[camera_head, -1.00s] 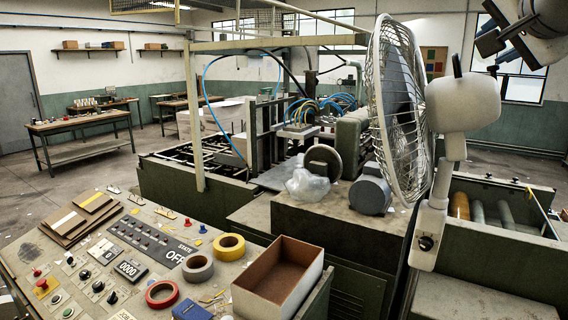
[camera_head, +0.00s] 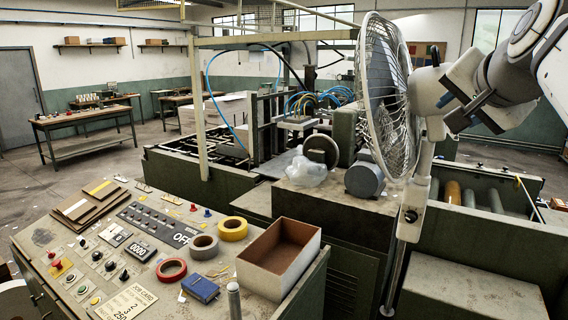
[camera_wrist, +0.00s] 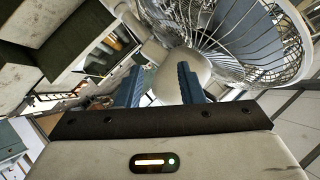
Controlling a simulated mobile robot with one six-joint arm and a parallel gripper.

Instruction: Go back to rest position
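My gripper (camera_head: 452,101) is at the upper right in the head view, just behind the white motor housing of the standing fan (camera_head: 385,85). In the wrist view my gripper's two blue fingers (camera_wrist: 160,76) stand apart. The pale rounded fan housing (camera_wrist: 181,78) shows beyond and between them, with the wire cage (camera_wrist: 245,45) above right. Nothing appears held. I cannot tell whether a finger touches the housing. My arm reaches in from the upper right corner.
A control panel (camera_head: 60,235) with tape rolls (camera_head: 233,229), a blue box (camera_head: 200,289) and an open carton (camera_head: 262,274) lies at the front left. The green machine (camera_head: 205,180) fills the middle. Open floor shows at the back left.

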